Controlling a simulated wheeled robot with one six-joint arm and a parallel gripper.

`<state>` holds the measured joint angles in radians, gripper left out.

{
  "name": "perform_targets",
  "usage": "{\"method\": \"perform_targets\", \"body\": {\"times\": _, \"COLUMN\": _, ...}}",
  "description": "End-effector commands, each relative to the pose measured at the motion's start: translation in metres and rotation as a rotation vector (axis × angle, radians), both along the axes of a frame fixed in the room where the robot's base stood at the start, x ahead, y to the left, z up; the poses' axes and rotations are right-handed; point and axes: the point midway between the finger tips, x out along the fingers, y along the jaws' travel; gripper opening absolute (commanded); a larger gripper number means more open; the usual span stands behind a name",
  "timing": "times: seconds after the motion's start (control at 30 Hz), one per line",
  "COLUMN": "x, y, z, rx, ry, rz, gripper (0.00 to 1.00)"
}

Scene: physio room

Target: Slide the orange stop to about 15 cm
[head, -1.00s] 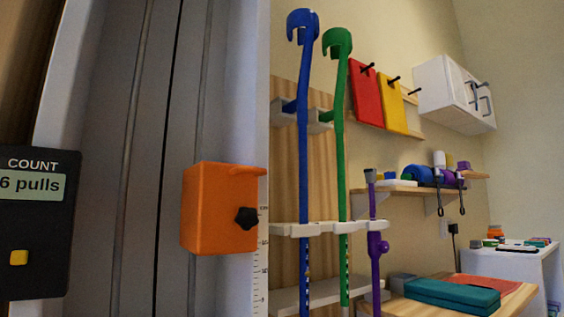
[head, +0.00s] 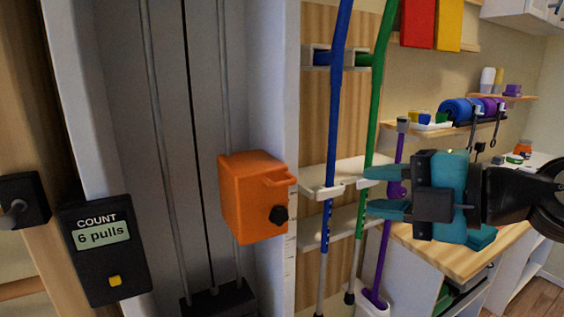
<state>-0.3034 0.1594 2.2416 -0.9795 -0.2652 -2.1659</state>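The orange stop (head: 252,198) is a box with a black star knob (head: 278,215) and a small lip at its upper right. It sits on a thin vertical rod inside a grey-white upright frame. The scale (head: 291,246) on the frame's right edge is partly hidden by the stop, and its numbers are too small to read. My gripper (head: 372,191) comes in from the right with teal fingers pointing left. Its fingers are apart with nothing between them, and a clear gap separates them from the stop.
A black counter (head: 103,250) reading "6 pulls" is at left. A blue crutch (head: 335,110) and a green crutch (head: 380,75) hang in white holders behind, near my gripper. A purple cane (head: 389,235) stands beside them. A wooden table (head: 455,258) lies behind my arm.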

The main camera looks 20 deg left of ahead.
Motion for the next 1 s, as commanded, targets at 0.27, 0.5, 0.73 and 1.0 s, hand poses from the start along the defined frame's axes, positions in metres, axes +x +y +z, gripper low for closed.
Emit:
{"method": "perform_targets", "body": {"times": 0.27, "x": 0.013, "y": 0.047, "z": -0.009, "rx": -0.003, "ry": 0.001, "rz": 0.007, "gripper": 0.36}}
{"method": "perform_targets", "body": {"times": 0.5, "x": 0.029, "y": 0.099, "z": -0.021, "rx": -0.003, "ry": 0.001, "rz": 0.004, "gripper": 0.36}}
{"method": "perform_targets", "body": {"times": 0.73, "x": 0.042, "y": 0.138, "z": -0.032, "rx": -0.003, "ry": 0.000, "rz": 0.002, "gripper": 0.36}}
{"method": "perform_targets", "body": {"times": 1.0, "x": 0.049, "y": 0.157, "z": -0.038, "rx": -0.001, "ry": -0.001, "rz": 0.000, "gripper": 0.36}}
